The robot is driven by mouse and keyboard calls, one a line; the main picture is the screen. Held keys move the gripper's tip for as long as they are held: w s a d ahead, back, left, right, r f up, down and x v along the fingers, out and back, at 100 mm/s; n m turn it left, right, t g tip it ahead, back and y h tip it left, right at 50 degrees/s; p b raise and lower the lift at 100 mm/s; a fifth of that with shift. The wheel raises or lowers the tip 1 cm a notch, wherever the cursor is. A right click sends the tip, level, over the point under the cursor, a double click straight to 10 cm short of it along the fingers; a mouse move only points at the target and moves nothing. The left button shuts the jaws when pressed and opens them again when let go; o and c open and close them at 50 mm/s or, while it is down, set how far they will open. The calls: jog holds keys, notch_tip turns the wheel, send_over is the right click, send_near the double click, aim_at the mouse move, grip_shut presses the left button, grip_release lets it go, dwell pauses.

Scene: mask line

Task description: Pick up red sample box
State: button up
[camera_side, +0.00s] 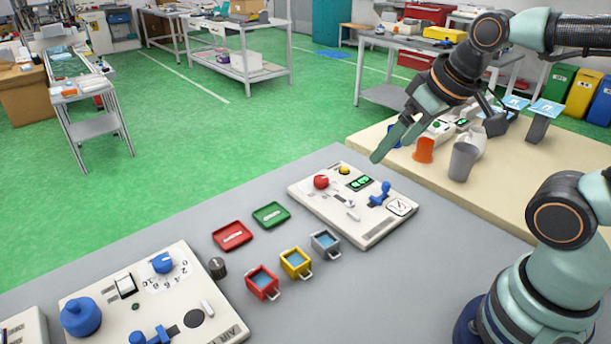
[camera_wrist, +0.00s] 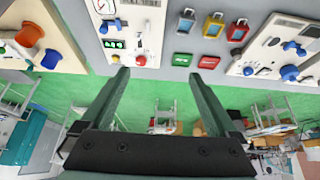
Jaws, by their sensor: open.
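The red sample box (camera_side: 262,283) is a small open red box with a pale handle and a blue inside. It stands on the grey table beside a yellow box (camera_side: 296,263) and a grey box (camera_side: 326,243). In the wrist view the red sample box (camera_wrist: 238,31) is at the upper right, well away from my fingers. My gripper (camera_side: 391,147) is open and empty, high above the far side of the right control panel. In the wrist view my gripper (camera_wrist: 158,74) shows its two fingers spread apart.
A red tray (camera_side: 232,235) and a green tray (camera_side: 271,215) lie behind the boxes. The right control panel (camera_side: 352,205) and left control panel (camera_side: 150,300) flank them. A black knob (camera_side: 217,267) stands near the red box. An orange cup (camera_side: 424,150) is on the beige table.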

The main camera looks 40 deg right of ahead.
jog(key=w+a+m+g, duration=0.2)
jog(key=w+a+m, duration=0.2)
jog(key=a+m, duration=0.15)
jog(key=m+g, duration=0.4)
jog(key=m, duration=0.7)
send_over(258, 279)
notch_tip(258, 279, down, 12)
jog(key=r, duration=0.1)
jog(key=f, duration=0.6)
jog(key=shift+s+a+f, duration=0.2)
jog(key=shift+s, duration=0.05)
jog(key=shift+w+d+f, duration=0.1)
jog(key=shift+d+f, duration=0.05)
jog(key=shift+f, duration=1.35)
jog(key=shift+w+d+f, duration=0.1)
jog(key=shift+f, duration=1.4)
jog(key=c, duration=1.5)
